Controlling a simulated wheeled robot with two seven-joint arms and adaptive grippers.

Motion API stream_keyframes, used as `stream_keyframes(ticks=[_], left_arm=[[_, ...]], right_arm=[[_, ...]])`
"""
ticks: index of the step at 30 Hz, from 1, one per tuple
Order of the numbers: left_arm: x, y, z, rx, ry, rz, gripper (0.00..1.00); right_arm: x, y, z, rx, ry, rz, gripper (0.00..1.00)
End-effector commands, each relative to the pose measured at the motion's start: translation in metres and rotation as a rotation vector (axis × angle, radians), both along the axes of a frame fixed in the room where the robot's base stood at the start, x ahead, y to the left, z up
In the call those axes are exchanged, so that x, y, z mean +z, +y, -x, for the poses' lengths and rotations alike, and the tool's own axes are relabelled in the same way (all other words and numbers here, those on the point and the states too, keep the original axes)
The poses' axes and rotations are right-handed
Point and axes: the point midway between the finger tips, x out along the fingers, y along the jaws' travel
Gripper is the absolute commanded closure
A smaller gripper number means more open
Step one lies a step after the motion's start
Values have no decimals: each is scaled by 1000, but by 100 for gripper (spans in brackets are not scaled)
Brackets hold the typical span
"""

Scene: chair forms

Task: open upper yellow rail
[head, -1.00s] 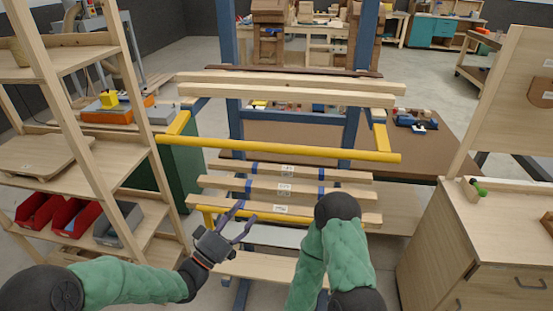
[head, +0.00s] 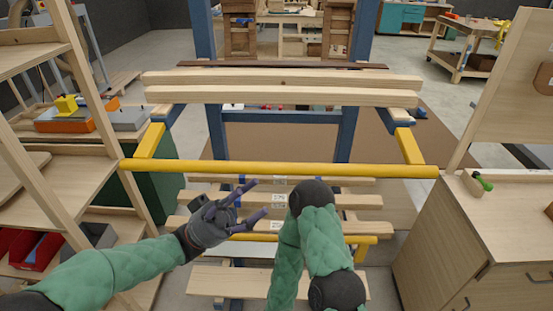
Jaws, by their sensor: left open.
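The upper yellow rail (head: 280,169) runs level across the front of the blue-post rack, with a yellow side arm at each end. It stands out in front of two pale timber beams (head: 280,96). My left gripper (head: 268,198) is below the rail's left half, fingers apart and pointing right, with nothing between them. It looks apart from the rail. A lower yellow rail (head: 355,239) shows partly behind my arms. My right arm reaches up at the centre; its gripper is hidden behind its own links.
Slatted boards with labels (head: 335,200) lie on the lower rack levels. A wooden shelf unit (head: 75,190) with red and grey bins stands close on the left. A wooden cabinet (head: 455,235) with a green-handled tool (head: 482,181) on top stands on the right.

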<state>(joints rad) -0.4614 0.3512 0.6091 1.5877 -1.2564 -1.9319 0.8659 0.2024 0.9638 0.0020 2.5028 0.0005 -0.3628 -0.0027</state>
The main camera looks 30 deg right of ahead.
Motion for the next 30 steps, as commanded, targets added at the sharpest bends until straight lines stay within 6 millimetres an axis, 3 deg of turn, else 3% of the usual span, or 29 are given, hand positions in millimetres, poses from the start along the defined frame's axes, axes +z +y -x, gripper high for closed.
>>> stream_keyframes(ticks=[18,30], left_arm=[[65,-57,33,-1,-2,1,44],[74,-63,37,1,1,1,44]], right_arm=[[-11,0,1,0,1,0,100],[-11,0,1,0,1,0,100]])
